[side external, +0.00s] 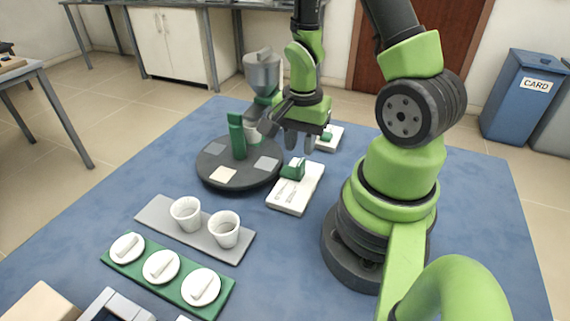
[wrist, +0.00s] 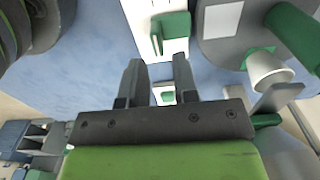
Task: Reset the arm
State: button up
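My gripper (side external: 300,143) hangs over the blue table, above and behind a white device with a green block (side external: 295,190). In the wrist view my gripper (wrist: 157,68) shows two dark fingers spread apart with nothing between them. The white device also shows in the wrist view (wrist: 177,50), beyond the fingertips. A dark round turntable (side external: 212,178) stands left of the gripper, with a green upright post (side external: 237,135) and a white cup (side external: 253,133) on it.
Two white cups (side external: 186,213) (side external: 224,229) stand on a grey tray (side external: 160,208). Several white lids lie on a green tray (side external: 223,298). A grey hopper (side external: 262,72) stands behind the turntable. Another white device (side external: 334,132) lies behind the gripper. The blue table (side external: 480,230) is clear at the right.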

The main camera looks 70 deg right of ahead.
jog(key=shift+r, duration=0.35)
jog(key=shift+r, duration=0.1)
jog(key=s+a+r+n+t, duration=0.1)
jog(key=a+r+n+t, duration=0.1)
jog(key=a+r+n, duration=0.2)
jog(key=s+a+r+n+t+y, duration=0.1)
jog(key=a+r+n, duration=0.3)
jog(key=r, duration=0.6)
jog(key=s+a+r+n+t+y, duration=0.1)
jog(key=a+r+n+t, duration=0.3)
jog(key=a+r+n, duration=0.1)
notch_tip(320, 180, up, 2)
jog(key=shift+r+n, duration=0.2)
jog(key=shift+n, duration=0.3)
